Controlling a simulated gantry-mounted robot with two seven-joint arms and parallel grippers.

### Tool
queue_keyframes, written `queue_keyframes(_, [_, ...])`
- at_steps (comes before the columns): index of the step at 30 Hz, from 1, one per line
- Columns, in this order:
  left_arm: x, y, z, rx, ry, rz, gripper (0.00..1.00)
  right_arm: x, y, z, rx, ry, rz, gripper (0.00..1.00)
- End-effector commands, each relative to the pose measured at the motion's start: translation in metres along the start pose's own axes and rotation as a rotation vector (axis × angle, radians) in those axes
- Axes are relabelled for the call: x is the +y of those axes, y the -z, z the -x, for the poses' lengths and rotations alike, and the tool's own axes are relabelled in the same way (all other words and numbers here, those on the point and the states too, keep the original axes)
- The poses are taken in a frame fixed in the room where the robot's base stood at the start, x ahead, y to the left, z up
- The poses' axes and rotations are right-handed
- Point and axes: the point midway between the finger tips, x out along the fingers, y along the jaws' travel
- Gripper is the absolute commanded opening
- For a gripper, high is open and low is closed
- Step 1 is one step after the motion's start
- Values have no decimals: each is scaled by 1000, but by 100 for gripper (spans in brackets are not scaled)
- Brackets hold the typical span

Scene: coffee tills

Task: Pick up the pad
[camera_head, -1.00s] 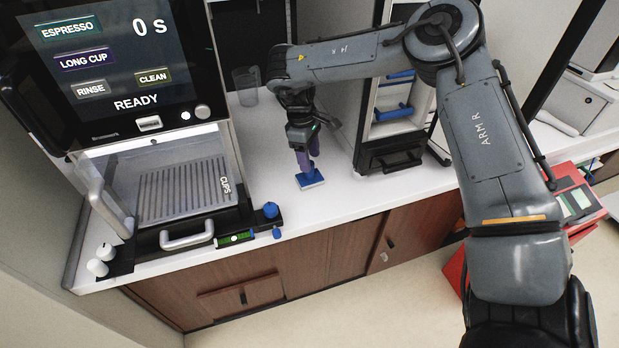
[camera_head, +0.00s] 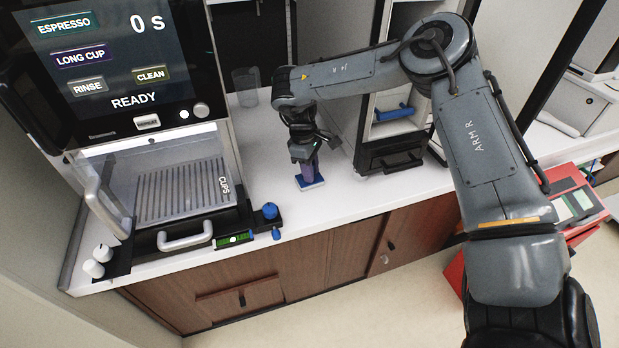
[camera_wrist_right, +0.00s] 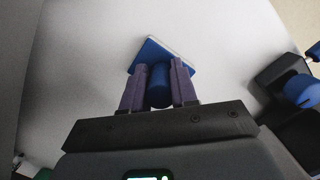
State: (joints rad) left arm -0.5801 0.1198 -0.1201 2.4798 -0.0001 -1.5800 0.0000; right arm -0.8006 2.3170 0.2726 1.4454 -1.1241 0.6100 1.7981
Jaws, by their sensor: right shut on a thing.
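The pad has a flat blue base with a white layer along its edge (camera_head: 311,184) and a blue cylindrical handle. It is at the white counter, right of the coffee machine. In the right wrist view the pad (camera_wrist_right: 158,77) shows its handle between the two purple fingers. My right gripper (camera_head: 308,170) is shut on the handle from above; its fingertips also show in the right wrist view (camera_wrist_right: 159,72). Whether the base touches the counter I cannot tell. My left gripper is not in view.
The coffee machine (camera_head: 150,130) stands at left, with a blue knob (camera_head: 270,211) on its front right. A clear cup (camera_head: 245,88) stands behind my right gripper. A cabinet with blue-handled items (camera_head: 394,112) stands at right. White counter (camera_head: 345,200) around the pad is clear.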

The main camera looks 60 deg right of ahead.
Motion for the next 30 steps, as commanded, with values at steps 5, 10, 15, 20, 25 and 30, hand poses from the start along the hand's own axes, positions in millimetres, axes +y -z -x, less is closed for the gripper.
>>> queue_keyframes(5, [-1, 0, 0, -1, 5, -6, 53, 0, 0, 0, 0, 0, 0, 0])
queue_keyframes(10, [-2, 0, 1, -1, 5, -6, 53, 0, 0, 3, 1, -1, 0, 0])
queue_keyframes(15, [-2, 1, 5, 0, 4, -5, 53, 0, -2, 22, 3, -3, 1, 0])
queue_keyframes(20, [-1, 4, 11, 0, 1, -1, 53, 0, -6, 49, 3, -3, 0, 0])
queue_keyframes(25, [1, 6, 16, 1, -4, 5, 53, 0, -11, 77, 3, -3, -1, 0])
queue_keyframes(30, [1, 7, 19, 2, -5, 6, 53, 0, -14, 94, 1, -2, 0, 0])
